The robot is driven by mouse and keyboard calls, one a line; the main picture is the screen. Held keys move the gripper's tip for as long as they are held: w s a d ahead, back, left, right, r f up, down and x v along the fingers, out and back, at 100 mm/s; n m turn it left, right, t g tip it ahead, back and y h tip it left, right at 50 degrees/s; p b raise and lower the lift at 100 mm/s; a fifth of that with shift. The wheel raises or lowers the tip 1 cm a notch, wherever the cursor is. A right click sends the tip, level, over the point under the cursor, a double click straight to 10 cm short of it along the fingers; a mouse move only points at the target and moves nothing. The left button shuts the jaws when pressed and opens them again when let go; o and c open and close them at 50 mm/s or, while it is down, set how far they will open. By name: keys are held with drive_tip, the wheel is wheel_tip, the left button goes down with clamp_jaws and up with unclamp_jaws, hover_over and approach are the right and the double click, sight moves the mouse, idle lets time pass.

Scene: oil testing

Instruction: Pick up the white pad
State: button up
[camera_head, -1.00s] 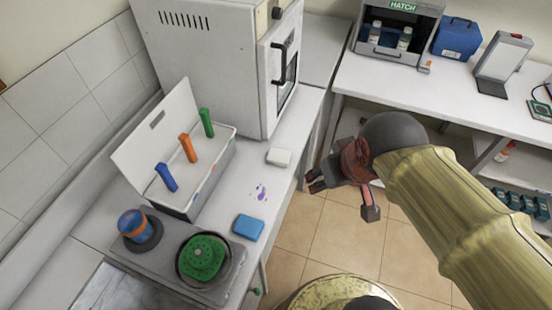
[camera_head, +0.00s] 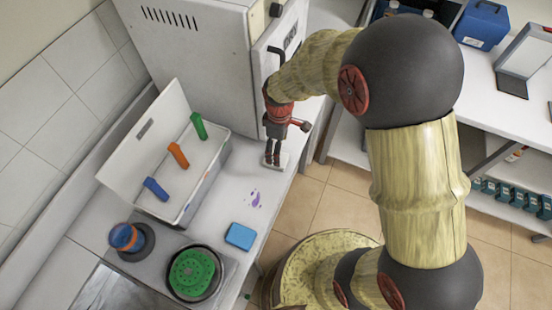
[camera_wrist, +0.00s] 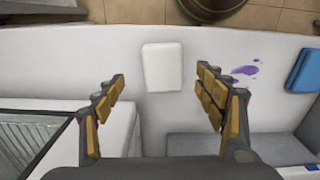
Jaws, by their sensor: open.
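The white pad (camera_wrist: 162,67) lies flat on the white bench in the wrist view, between and a little beyond my open fingers. In the head view the pad (camera_head: 283,160) is partly hidden by my gripper (camera_head: 272,160), which points down over it. In the wrist view my gripper (camera_wrist: 160,95) is open and empty, with one finger to each side of the pad's line. I cannot tell the exact height of the fingertips above the bench.
A blue pad (camera_head: 240,236) and a purple spill (camera_head: 255,198) lie on the bench nearby. A white box (camera_head: 185,205) with coloured handles stands left, and a large white oven (camera_head: 200,60) stands behind. A green-topped round device (camera_head: 192,272) is at the front.

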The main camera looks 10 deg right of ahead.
drive_tip(key=f, duration=0.4)
drive_tip(key=f+b, duration=0.1)
drive_tip(key=f, duration=0.1)
drive_tip(key=shift+a, duration=0.3)
drive_tip(key=shift+s, duration=0.1)
drive_tip(key=shift+c, duration=1.2)
drive_tip(key=c, duration=0.7)
drive_tip(key=shift+r, duration=0.15)
drive_tip(key=shift+r, duration=0.6)
drive_tip(key=s+r, duration=0.4)
drive_tip(key=s+a+r+p, duration=0.1)
drive_tip(key=s+r, duration=0.2)
drive_tip(key=s, duration=0.2)
drive_tip(key=s+a+r+p, duration=0.1)
drive_tip(key=s+r, duration=0.3)
drive_tip(key=s, duration=0.1)
drive_tip(key=shift+a+r, duration=0.15)
drive_tip(key=shift+r, duration=0.2)
